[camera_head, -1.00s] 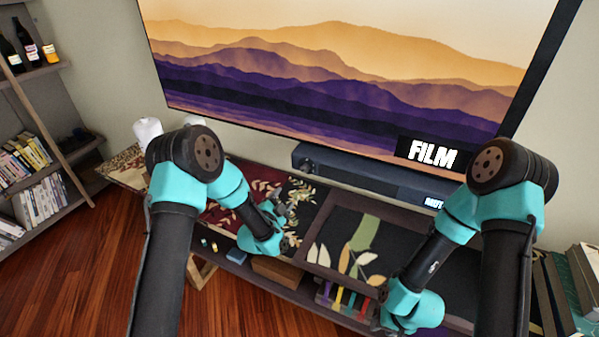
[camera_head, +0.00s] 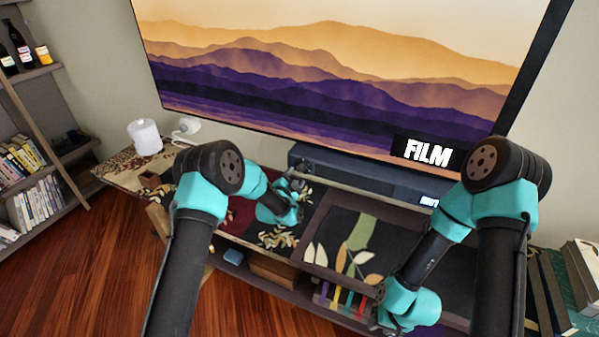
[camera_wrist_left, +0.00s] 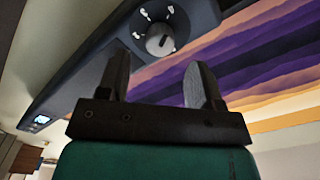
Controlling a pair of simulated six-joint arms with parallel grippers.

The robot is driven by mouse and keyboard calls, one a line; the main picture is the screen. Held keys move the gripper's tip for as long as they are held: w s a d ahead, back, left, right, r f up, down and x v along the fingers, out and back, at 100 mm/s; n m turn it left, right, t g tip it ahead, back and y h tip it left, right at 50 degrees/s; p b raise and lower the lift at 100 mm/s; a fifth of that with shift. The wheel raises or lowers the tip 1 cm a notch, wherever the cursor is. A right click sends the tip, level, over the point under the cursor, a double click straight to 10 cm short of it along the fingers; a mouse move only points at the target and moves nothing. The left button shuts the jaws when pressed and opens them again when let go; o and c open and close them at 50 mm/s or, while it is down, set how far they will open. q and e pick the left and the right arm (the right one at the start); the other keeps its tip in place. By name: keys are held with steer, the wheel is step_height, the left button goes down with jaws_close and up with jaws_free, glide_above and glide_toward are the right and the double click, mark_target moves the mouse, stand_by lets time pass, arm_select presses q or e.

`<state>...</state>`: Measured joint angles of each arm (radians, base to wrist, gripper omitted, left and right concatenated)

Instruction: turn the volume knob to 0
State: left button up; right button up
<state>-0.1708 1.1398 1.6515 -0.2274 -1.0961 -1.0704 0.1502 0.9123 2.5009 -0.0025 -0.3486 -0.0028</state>
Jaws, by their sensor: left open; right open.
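The volume knob (camera_wrist_left: 160,40) is a round grey dial with a dark pointer mark, set on the dark end of the soundbar, with white markings around part of it. My left gripper (camera_wrist_left: 160,78) is open, its two fingers pointing toward the knob but not around it. In the head view the left gripper (camera_head: 298,182) is near the left end of the soundbar (camera_head: 350,178), and the knob there is hidden or too small to tell. My right arm hangs at the right; its gripper is hidden below its wrist (camera_head: 408,308).
A large screen (camera_head: 330,80) showing mountains stands behind the soundbar. The low cabinet (camera_head: 320,240) is under both arms. A white canister (camera_head: 145,138) and a white object (camera_head: 187,128) stand at its left end. A bookshelf (camera_head: 40,150) is at the left; books (camera_head: 570,290) are at the lower right.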

mark_target(300, 170)
arm_select(q)
steer(key=shift+x, duration=2.5)
steer(key=c, duration=0.9)
